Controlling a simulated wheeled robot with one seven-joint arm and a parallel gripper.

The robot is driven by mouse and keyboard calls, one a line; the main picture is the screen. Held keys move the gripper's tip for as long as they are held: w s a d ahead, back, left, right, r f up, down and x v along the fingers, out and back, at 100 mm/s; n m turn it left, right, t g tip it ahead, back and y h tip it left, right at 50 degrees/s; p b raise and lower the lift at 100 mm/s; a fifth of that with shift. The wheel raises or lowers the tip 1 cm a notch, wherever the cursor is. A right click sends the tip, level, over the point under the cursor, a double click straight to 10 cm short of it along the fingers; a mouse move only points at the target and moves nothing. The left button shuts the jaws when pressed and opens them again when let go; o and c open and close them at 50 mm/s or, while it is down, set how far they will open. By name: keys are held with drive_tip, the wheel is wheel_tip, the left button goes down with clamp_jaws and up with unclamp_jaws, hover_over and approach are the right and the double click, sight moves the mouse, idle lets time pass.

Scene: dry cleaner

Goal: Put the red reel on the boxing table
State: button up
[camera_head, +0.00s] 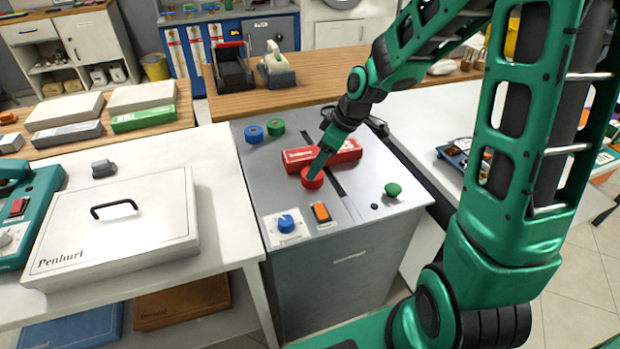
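The red reel (312,179) is on or just above the grey metal-topped cabinet, in front of a red box (322,154). My gripper (318,168) points down at the reel from above, its tip overlapping the reel. Only one finger shows clearly, so I cannot tell whether it is closed on the reel. No table is labelled as the boxing table. A white table (215,165) at left holds a large white lidded box (115,225) marked "Penhurl". A wooden-topped table (185,105) behind it holds several flat boxes.
On the grey cabinet (350,215) are a blue reel (253,134), a green reel (276,127), a blue knob (286,224), an orange switch (320,212) and a green button (393,189). The white table has free room right of the lidded box.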

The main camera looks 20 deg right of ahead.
drive_tip(key=shift+x, duration=2.35)
drive_tip(key=shift+s+d+f, duration=0.1)
drive_tip(key=shift+s, duration=0.05)
drive_tip(key=c, duration=1)
drive_tip(key=shift+o, duration=0.2)
